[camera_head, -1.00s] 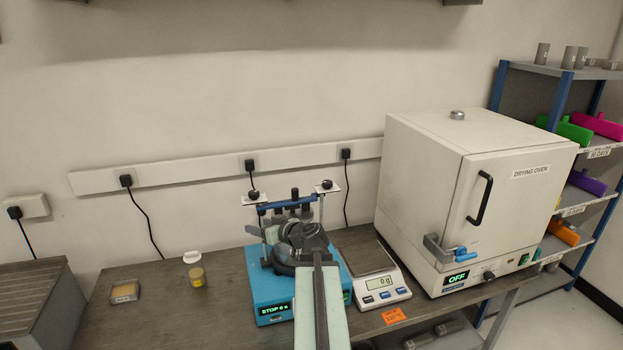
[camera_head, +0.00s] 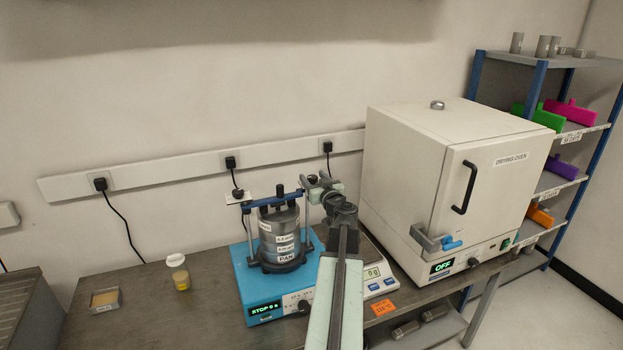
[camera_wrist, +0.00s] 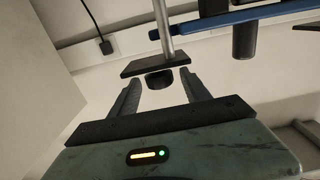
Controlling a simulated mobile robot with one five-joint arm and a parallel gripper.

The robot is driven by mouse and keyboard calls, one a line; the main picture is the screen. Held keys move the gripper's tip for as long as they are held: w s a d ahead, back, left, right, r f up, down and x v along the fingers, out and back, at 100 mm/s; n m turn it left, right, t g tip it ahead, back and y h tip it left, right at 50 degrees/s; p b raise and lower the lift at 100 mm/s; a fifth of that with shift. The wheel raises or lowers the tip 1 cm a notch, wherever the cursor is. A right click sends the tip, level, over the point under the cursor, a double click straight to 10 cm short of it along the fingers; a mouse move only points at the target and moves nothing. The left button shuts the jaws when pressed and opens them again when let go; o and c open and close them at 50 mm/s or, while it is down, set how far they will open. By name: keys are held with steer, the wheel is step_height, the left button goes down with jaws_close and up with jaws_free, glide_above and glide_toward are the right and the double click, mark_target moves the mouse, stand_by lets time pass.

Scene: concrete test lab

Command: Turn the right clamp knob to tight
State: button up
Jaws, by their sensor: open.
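The blue sieve shaker (camera_head: 262,293) stands on the bench with a grey sieve stack (camera_head: 281,243) under a blue crossbar (camera_head: 272,199). The left clamp knob (camera_head: 238,195) is black and sits on a white plate at the left post. The right clamp knob (camera_head: 312,179) is black and partly hidden by my gripper (camera_head: 323,187) at the right post top. In the wrist view, which looks inverted, a black knob (camera_wrist: 159,79) on a dark plate (camera_wrist: 155,65) lies ahead between the two open fingers of my gripper (camera_wrist: 160,92). I see no finger contact with it.
A balance (camera_head: 378,280) stands right of the shaker, close to my arm. The white drying oven (camera_head: 410,190) is farther right. A yellow jar (camera_head: 180,275) and a small tray (camera_head: 105,299) sit at left, with clear bench between them and the shaker.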

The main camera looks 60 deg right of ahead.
steer(key=shift+w+d, duration=0.3)
steer(key=shift+w, duration=0.15)
jaws_close()
steer(key=shift+a, duration=0.15)
steer(key=shift+h, duration=0.3)
steer(key=m+g+h, duration=0.3)
steer(key=g, duration=0.1)
steer(key=shift+w+m+h, duration=0.1)
steer(key=shift+m+h, duration=0.2)
steer(key=shift+m, duration=0.1)
steer(key=m+g+h, duration=0.1)
steer(key=m+g, duration=0.1)
steer(key=g, duration=0.1)
steer(key=m+g+h, duration=0.1)
steer(key=m+g, duration=0.1)
steer(key=g, duration=0.1)
steer(key=shift+w+h, duration=0.1)
steer(key=shift+h, duration=0.2)
steer(key=shift+m+g, duration=0.6)
steer(key=shift+g, duration=0.7)
